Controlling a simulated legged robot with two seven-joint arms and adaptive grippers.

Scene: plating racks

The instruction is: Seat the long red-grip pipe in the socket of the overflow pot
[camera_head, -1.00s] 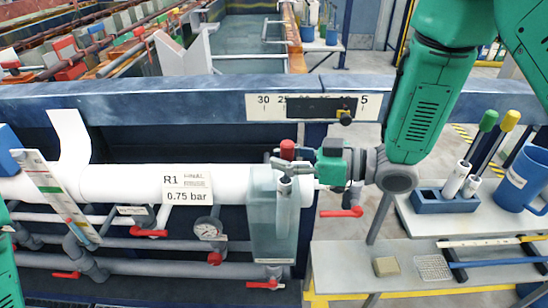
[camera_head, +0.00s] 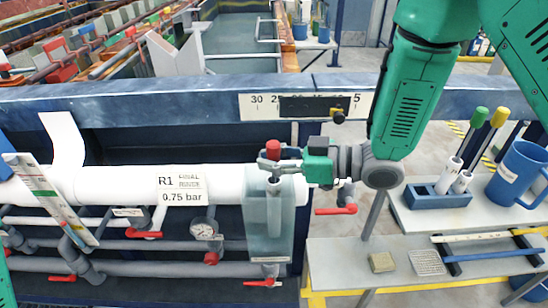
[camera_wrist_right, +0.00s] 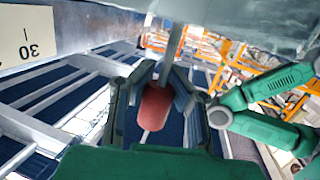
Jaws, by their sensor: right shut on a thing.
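The long red-grip pipe (camera_head: 273,149) is held roughly upright above the overflow pot (camera_head: 256,225), a translucent grey-green box in front of the white pipe run. In the right wrist view the red grip (camera_wrist_right: 154,107) shows between the jaws. A grey tube shows inside the pot under the gripper. I cannot tell where the pipe's lower end is relative to the socket. My left gripper is out of view.
The white pipe (camera_head: 120,184) with the R1 label runs behind the pot, with red-handled valves below. A blue rail (camera_head: 150,95) with a scale plate (camera_head: 259,106) lies behind.

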